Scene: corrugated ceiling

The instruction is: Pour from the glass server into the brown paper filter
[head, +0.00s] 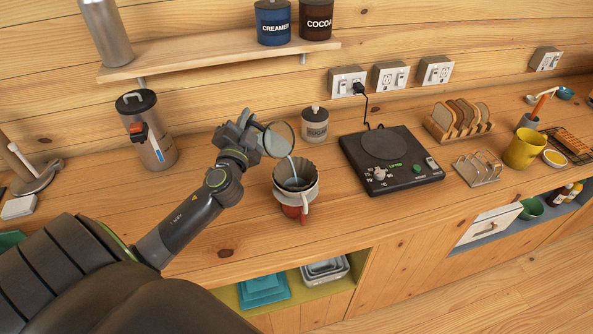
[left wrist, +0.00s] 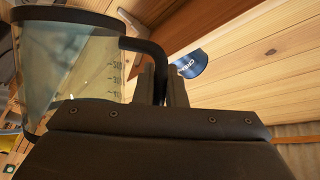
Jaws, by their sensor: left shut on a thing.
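The glass server (head: 278,139) is tilted, with its mouth toward the brown paper filter (head: 296,172). A thin pale blue stream runs from it down into the filter. The filter sits in a light dripper (head: 303,191) on top of a red vessel (head: 292,211) on the counter. My left gripper (head: 247,137) is shut on the server's dark handle, just left of and above the filter. In the left wrist view the clear server (left wrist: 72,65) with its printed scale fills the left side, and its black handle (left wrist: 150,50) passes between the fingers. My right gripper is not in view.
Right of the dripper is a black hot plate (head: 390,160) with a cord. A lidded grey canister (head: 315,128) stands behind. A steel canister (head: 152,140) is at the left. Toast racks and a yellow mug (head: 525,149) are further right. The counter in front is clear.

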